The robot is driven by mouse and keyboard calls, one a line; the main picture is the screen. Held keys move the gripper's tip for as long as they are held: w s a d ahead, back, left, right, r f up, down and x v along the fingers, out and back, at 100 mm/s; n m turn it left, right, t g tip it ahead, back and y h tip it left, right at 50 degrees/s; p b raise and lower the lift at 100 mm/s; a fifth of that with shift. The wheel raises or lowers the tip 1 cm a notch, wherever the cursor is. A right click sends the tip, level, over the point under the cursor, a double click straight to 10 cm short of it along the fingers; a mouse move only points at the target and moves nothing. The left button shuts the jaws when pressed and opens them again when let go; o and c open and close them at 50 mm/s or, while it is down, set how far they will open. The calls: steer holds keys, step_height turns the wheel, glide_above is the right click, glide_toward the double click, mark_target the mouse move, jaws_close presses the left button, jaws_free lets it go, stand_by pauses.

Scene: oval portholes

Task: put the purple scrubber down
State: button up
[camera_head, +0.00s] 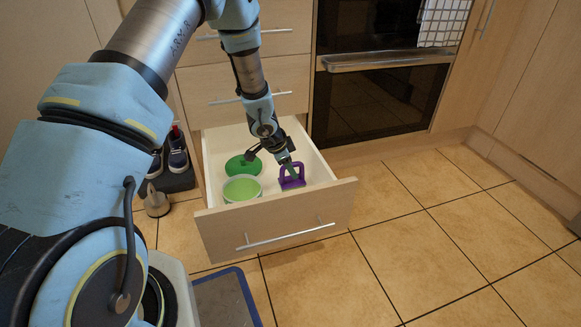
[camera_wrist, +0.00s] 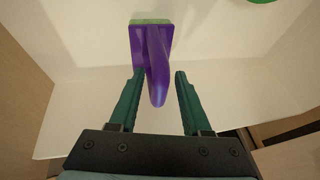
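The purple scrubber (camera_head: 292,181) is in the right part of the open drawer (camera_head: 275,222), seemingly resting on its white floor. In the wrist view the scrubber (camera_wrist: 138,38) shows a flat purple block with a green edge and a raised handle pointing towards me. My gripper (camera_head: 286,167) is just above it in the drawer. In the wrist view my gripper's green fingers (camera_wrist: 157,78) stand apart on either side of the handle. A clear gap shows on the right; the left finger is close to the scrubber, and I cannot tell whether it touches.
A pale pot with light green inside (camera_head: 242,189) and a green lid (camera_head: 240,167) lie left of the scrubber in the drawer. Shoes (camera_head: 177,154) stand left of the drawer. An oven (camera_head: 375,100) is behind right. Tiled floor (camera_head: 430,220) to the right is clear.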

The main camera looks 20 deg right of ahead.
steer(key=p+v, duration=0.5)
steer(key=v, duration=0.6)
steer(key=w+a+r+n+t+y, duration=0.15)
steer(key=a+r+n, duration=0.35)
steer(key=a, duration=0.5)
steer(key=w+a+r+n+t+y, duration=0.15)
steer(key=a+r+n, duration=0.25)
steer(key=a+r, duration=0.4)
steer(key=s+a+r+n+g+y, duration=0.1)
steer(key=s+a+r+n+g, duration=0.2)
steer(key=s+a+n, duration=0.6)
steer(key=s+a+r, duration=0.2)
steer(key=s+a, duration=0.1)
steer(key=a, duration=0.2)
steer(key=shift+s+r+n, duration=0.25)
steer(key=shift+s+n, duration=0.05)
steer(key=shift+a, duration=0.1)
